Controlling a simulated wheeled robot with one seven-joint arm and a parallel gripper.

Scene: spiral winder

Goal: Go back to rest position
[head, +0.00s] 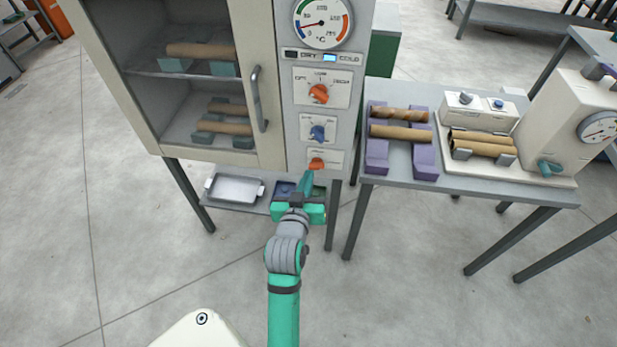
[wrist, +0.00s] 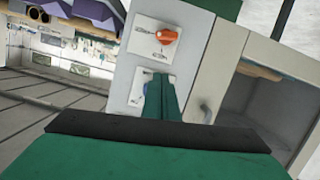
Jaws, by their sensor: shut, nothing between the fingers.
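My gripper (head: 307,178) is at the end of my green arm, in front of the oven's (head: 279,135) control panel in the head view. Its green fingers are shut together with nothing between them. In the head view the fingertips appear just below the lowest orange knob (head: 316,164); I cannot tell whether they touch the panel. In the wrist view the shut fingers (wrist: 163,80) cover most of one panel plate, and an orange knob (wrist: 166,36) shows beyond them.
The oven has a door with a grey handle (head: 259,98), and tubes on racks inside. A metal tray (head: 235,188) lies on the shelf below. At right, a table (head: 398,177) holds tubes on purple supports (head: 377,155) and a cream machine (head: 565,120). Floor is clear in front.

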